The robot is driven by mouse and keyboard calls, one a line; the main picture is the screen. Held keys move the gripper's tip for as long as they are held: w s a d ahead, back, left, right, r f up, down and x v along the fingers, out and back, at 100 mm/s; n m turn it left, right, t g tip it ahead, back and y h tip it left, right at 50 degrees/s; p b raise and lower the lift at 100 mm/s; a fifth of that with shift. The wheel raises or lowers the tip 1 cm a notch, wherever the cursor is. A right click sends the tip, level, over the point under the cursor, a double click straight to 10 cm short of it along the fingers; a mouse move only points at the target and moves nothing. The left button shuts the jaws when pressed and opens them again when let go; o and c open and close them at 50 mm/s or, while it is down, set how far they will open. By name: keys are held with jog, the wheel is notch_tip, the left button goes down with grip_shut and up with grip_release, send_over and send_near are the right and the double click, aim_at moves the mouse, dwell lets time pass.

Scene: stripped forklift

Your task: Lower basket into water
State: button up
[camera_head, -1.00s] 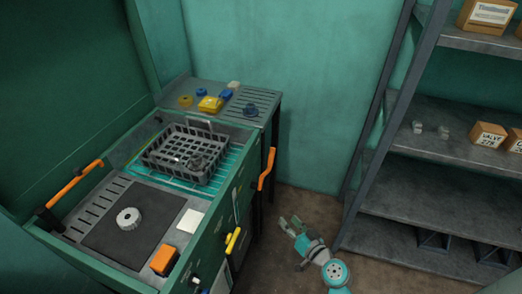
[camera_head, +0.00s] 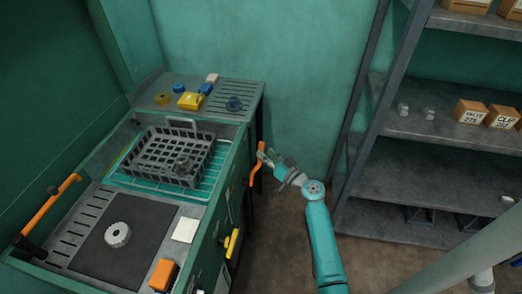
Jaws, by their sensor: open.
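A dark grey wire basket (camera_head: 150,160) with a raised handle sits over the teal wash basin (camera_head: 207,187) in the green workbench. A dark part (camera_head: 183,165) lies inside the basket. An orange lever (camera_head: 252,172) hangs on the bench's right side, and another orange lever (camera_head: 50,208) is on the left side. My gripper (camera_head: 265,156) is open at the right of the bench, close to the upper part of the right orange lever. I cannot tell whether it touches the lever. The water itself is not clearly visible.
A black mat (camera_head: 120,245) with a grey gear (camera_head: 118,234) lies in front of the basin. An orange block (camera_head: 163,275) and a yellow handle (camera_head: 232,243) are at the front right. A shelf rack (camera_head: 430,175) with boxes stands at right. The floor between is open.

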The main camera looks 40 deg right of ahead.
jog(key=shift+w, duration=1.7)
grip_shut()
